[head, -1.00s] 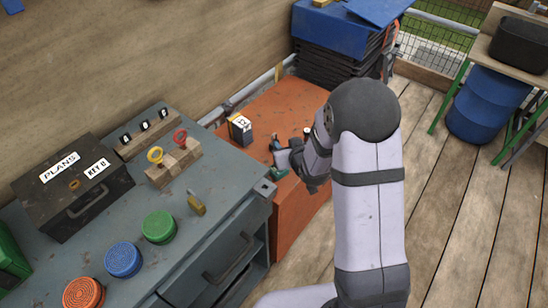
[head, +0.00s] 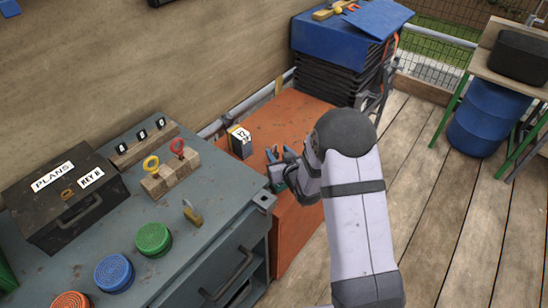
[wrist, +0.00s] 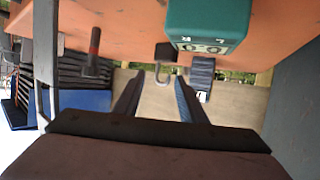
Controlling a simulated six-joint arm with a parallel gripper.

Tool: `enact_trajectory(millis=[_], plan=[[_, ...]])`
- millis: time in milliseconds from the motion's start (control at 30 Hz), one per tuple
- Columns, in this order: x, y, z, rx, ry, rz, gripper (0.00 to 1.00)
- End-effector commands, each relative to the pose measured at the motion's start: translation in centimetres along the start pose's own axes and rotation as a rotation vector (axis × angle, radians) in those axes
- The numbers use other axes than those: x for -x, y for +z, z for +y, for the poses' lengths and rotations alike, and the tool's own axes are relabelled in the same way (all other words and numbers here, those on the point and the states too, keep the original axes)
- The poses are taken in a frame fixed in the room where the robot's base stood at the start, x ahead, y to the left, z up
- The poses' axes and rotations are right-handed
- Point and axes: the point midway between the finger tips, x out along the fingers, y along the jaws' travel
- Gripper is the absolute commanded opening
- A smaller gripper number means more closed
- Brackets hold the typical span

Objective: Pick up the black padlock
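The black padlock (wrist: 166,53) shows in the wrist view on the orange worktop, with a dark body and a silver U-shaped shackle. My gripper (wrist: 160,84) is open, with its two fingers apart. The shackle lies in line with the gap between the fingers, and nothing appears held. In the head view my gripper (head: 279,155) is low over the orange top (head: 290,112), and I cannot make out the black padlock there. A brass padlock (head: 193,214) stands on the grey bench.
A green box with a display (wrist: 208,28) is close beside the padlock. A red-and-black handled item (wrist: 94,45) is at the left.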

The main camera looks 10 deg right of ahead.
Motion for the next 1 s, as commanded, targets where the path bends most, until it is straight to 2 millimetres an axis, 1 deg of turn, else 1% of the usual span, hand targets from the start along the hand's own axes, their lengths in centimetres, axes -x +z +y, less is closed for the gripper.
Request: enact_trajectory(millis=[400,533,767,800,867,900,933,1000], plan=[[-4.2,0.0,-0.2,0.0,0.0,0.0,0.38],[-4.8,0.0,-0.2,0.0,0.0,0.0,0.38],[-4.9,0.0,-0.2,0.0,0.0,0.0,0.38],[-4.9,0.0,-0.2,0.0,0.0,0.0,0.33],[-4.9,0.0,-0.2,0.0,0.0,0.0,0.18],[-4.9,0.0,-0.2,0.0,0.0,0.0,0.09],[-4.9,0.0,-0.2,0.0,0.0,0.0,0.02],[-4.9,0.0,-0.2,0.0,0.0,0.0,0.0]])
